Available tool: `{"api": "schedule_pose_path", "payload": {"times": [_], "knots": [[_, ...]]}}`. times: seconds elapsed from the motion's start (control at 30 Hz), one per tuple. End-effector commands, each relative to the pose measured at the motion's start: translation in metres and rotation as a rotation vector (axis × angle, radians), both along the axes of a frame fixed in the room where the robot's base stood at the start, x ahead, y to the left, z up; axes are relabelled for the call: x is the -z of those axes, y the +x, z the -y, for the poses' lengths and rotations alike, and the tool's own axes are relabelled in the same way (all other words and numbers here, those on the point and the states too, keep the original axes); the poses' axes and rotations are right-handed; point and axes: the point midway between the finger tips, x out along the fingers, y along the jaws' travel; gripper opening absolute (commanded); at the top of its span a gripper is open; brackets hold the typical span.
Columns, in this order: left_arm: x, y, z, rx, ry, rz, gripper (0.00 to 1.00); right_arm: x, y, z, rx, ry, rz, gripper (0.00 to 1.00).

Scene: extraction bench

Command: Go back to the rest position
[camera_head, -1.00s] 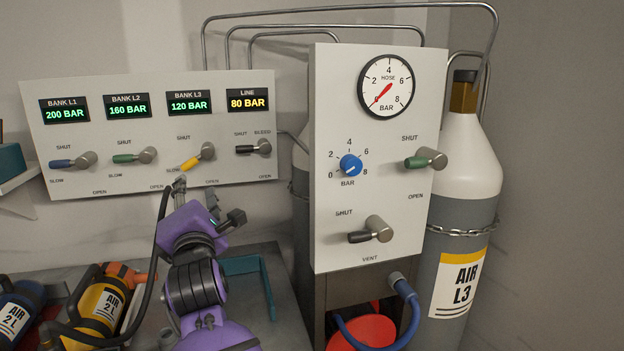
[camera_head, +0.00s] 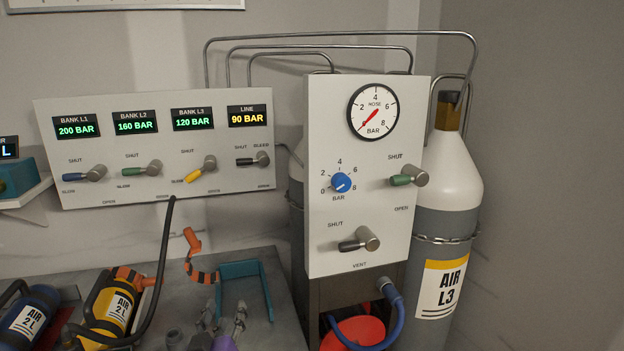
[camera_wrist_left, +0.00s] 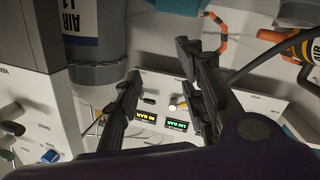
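My left gripper (camera_head: 224,308) shows at the bottom edge of the head view, low over the bench, with its two fingers apart. In the left wrist view its fingers (camera_wrist_left: 158,65) are spread with nothing between them. It is clear of the bank panel (camera_head: 110,196), whose yellow lever (camera_head: 195,175) stands under BANK L3. The LINE display (camera_head: 248,115) reads 90 BAR. My right gripper is in neither view.
On the grey bench lie a yellow air bottle (camera_head: 108,306), a blue one (camera_head: 30,316), a teal bracket (camera_head: 265,290) and an orange-and-black hose piece (camera_head: 200,276). The hose panel (camera_head: 355,105) and a large air cylinder (camera_head: 448,240) stand to the right.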

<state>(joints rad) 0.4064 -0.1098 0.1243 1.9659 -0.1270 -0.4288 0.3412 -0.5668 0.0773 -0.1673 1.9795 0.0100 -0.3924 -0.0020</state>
Motion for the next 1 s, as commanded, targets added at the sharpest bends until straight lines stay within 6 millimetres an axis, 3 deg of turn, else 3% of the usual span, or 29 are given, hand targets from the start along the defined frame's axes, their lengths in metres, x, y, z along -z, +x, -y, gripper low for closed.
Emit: {"api": "schedule_pose_path", "payload": {"times": [0.1,0.17,0.3,0.43,0.6,0.7,0.8,1.0], "knots": [[0.059,-0.058,-0.001,0.062,0.165,-0.138,0.37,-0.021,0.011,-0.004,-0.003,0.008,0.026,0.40],[0.088,-0.091,0.000,0.097,0.229,-0.205,0.37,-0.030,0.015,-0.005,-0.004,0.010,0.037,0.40],[0.147,-0.178,0.000,0.175,0.325,-0.360,0.37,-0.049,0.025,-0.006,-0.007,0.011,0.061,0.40],[0.189,-0.266,-0.001,0.224,0.335,-0.500,0.37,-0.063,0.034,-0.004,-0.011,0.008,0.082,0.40],[0.220,-0.363,-0.005,0.251,0.324,-0.646,0.37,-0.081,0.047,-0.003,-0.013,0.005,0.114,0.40],[0.228,-0.399,-0.011,0.250,0.322,-0.701,0.37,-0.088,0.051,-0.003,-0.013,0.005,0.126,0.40],[0.233,-0.417,-0.016,0.244,0.320,-0.729,0.37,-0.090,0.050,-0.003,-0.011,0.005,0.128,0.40],[0.236,-0.423,-0.017,0.242,0.318,-0.741,0.37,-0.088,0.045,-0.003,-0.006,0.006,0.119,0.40]]}}
